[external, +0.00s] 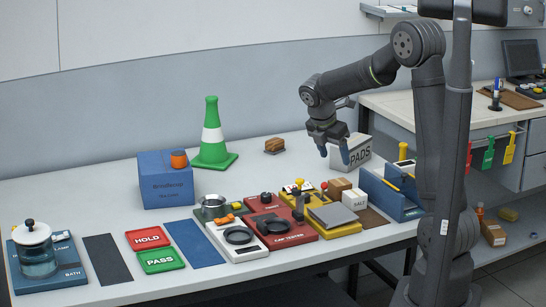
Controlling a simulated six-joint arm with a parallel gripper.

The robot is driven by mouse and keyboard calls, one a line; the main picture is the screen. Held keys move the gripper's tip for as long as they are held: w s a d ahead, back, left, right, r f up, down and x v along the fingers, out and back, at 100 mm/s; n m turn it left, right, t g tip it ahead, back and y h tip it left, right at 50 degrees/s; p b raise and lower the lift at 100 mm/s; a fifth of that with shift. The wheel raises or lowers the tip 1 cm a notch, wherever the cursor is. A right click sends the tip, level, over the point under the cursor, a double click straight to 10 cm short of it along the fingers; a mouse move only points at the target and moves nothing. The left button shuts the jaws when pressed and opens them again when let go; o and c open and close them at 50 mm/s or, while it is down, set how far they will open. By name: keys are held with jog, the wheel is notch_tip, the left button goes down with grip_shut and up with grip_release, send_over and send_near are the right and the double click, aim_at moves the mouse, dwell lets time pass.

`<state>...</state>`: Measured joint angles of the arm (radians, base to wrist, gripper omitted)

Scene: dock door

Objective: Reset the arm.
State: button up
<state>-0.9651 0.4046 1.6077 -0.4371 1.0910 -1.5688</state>
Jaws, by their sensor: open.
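My gripper (335,151) hangs from my dark grey arm in the external view, pointing down, with its blue-tipped fingers apart and nothing visible between them. It is above the right half of the white table (90,195). Behind and just right of it stands a grey box marked PADS (361,153); I cannot tell how close the fingers are to it. My arm's base is at the lower right.
A green cone (212,135) and a blue box (164,190) stand at the back. Red HOLD (147,238) and green PASS (161,261) plates lie in front. A cap tester (281,230) and several small boxes crowd the right. The back left tabletop is clear.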

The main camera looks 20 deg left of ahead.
aim_at(182, 152)
jog(key=s+d+f+m, duration=0.1)
jog(key=d+m, duration=0.1)
jog(key=d, duration=0.4)
jog(key=s+d+f+m+g+h, duration=0.1)
jog(key=s+d+f+m, duration=0.1)
jog(key=d, duration=0.4)
jog(key=shift+s, duration=0.3)
jog(key=shift+a, duration=0.1)
jog(key=w+a+r+n, duration=0.1)
jog(key=a+n, duration=0.1)
jog(key=a, duration=0.4)
jog(key=w+a+r+n+y, duration=0.1)
jog(key=w+a+r+n, duration=0.1)
jog(key=a, duration=0.5)
jog(key=w+a+r+n+t+y, duration=0.1)
jog(key=a+r+n, duration=0.1)
jog(key=a, duration=0.4)
jog(key=shift+w+a+n, duration=0.35)
jog(key=shift+n, duration=0.15)
